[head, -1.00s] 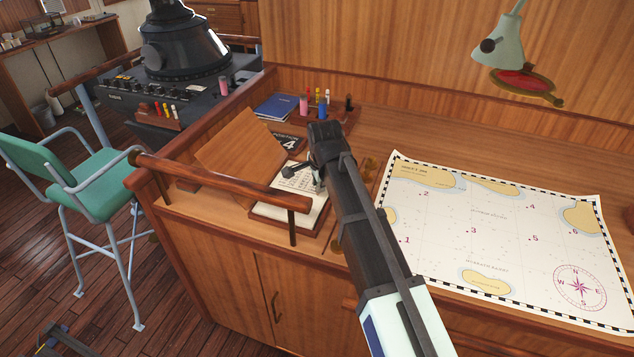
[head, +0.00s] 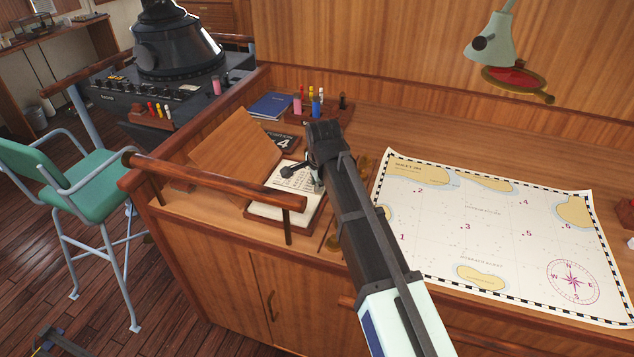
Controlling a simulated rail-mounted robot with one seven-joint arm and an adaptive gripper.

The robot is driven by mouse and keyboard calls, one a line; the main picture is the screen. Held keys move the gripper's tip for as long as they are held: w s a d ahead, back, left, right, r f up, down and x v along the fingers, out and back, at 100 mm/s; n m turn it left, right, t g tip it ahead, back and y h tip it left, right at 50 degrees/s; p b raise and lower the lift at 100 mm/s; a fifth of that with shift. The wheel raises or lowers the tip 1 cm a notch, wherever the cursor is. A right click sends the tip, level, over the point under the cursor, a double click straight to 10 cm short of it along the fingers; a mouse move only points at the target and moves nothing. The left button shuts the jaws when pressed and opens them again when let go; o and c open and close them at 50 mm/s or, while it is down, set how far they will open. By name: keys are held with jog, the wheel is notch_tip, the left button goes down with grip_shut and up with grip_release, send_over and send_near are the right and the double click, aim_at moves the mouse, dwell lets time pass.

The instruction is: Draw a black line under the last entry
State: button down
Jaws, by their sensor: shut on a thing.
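I cannot tell whether anything touches the paper. No drawn line under the entries can be made out.
A wooden board (head: 235,150) leans left of the page, and a wooden handrail (head: 215,180) crosses in front. A pen rack (head: 330,117) with coloured markers and a blue book (head: 270,105) stand behind. A chart (head: 480,235) covers the desk at right, under a lamp (head: 490,40).

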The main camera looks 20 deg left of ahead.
jog(key=shift+r, duration=0.15)
jog(key=shift+r+p, duration=1.8)
jog(key=shift+r, duration=1.1)
